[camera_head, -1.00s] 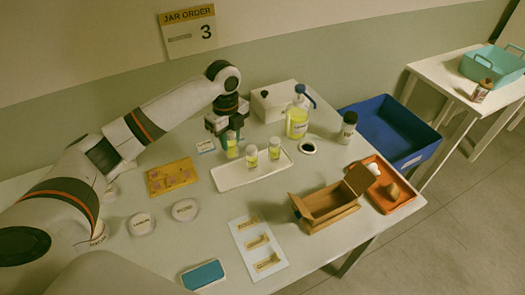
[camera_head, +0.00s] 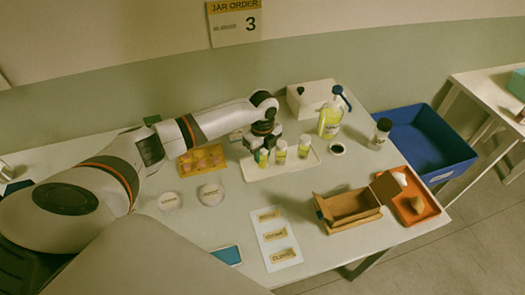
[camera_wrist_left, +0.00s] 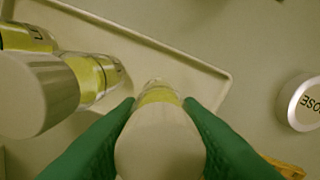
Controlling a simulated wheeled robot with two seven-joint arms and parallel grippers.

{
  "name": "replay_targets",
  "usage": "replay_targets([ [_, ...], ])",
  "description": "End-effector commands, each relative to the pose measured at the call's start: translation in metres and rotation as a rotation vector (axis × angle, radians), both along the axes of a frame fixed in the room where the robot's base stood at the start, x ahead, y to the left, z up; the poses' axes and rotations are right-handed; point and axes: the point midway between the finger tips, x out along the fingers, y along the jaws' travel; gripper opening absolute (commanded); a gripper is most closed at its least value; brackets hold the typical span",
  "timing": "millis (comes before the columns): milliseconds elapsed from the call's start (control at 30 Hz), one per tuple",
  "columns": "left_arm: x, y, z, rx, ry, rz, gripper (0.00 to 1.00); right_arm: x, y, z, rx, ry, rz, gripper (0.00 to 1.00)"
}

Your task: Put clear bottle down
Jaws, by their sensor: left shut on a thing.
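My left gripper (camera_head: 263,146) is shut on a small clear bottle (camera_head: 264,158) with yellow contents, at the left end of a white tray (camera_head: 265,176). In the left wrist view, the held bottle's pale cap (camera_wrist_left: 160,145) sits between the green fingers, with the bottle upright over the tray (camera_wrist_left: 185,55), inside its rim. Whether its base touches the tray I cannot tell. Two similar bottles stand on the tray to its right, a middle one (camera_head: 281,153) and a far one (camera_head: 304,147). They show at the left in the wrist view. My right gripper is not in view.
A pump bottle (camera_head: 330,122), a dark-capped jar (camera_head: 380,134) and a white box (camera_head: 309,98) stand behind and right. An open brown box (camera_head: 350,208), an orange tray (camera_head: 425,208) and a label card (camera_head: 275,237) lie in front. A blue bin (camera_head: 436,140) is at the right.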

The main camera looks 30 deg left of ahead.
Motion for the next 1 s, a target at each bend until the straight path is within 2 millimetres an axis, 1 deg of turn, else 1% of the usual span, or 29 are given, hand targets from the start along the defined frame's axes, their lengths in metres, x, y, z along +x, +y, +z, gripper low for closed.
replay_targets([
  [200,0.0,0.0,-0.003,0.0,-0.001,0.001,0.08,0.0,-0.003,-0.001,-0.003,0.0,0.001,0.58],
  [233,0.0,0.0,-0.003,0.0,0.0,0.001,0.37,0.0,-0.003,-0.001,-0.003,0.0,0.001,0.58],
  [267,0.0,0.0,-0.002,0.0,0.0,0.0,0.42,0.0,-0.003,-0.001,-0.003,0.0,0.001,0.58],
  [533,0.0,0.0,-0.001,0.0,-0.001,0.0,0.42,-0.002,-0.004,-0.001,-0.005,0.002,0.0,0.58],
  [600,0.0,0.0,0.002,0.001,-0.001,0.0,0.42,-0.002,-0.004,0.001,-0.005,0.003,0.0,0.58],
  [667,0.001,0.0,0.006,-0.001,-0.003,0.0,0.42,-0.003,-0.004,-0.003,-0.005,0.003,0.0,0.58],
  [767,0.001,0.001,0.021,0.0,-0.005,0.0,0.42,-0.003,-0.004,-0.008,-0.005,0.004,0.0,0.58],
  [1000,0.001,0.0,0.074,0.0,-0.005,0.0,0.42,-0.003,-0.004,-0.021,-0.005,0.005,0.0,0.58],
])
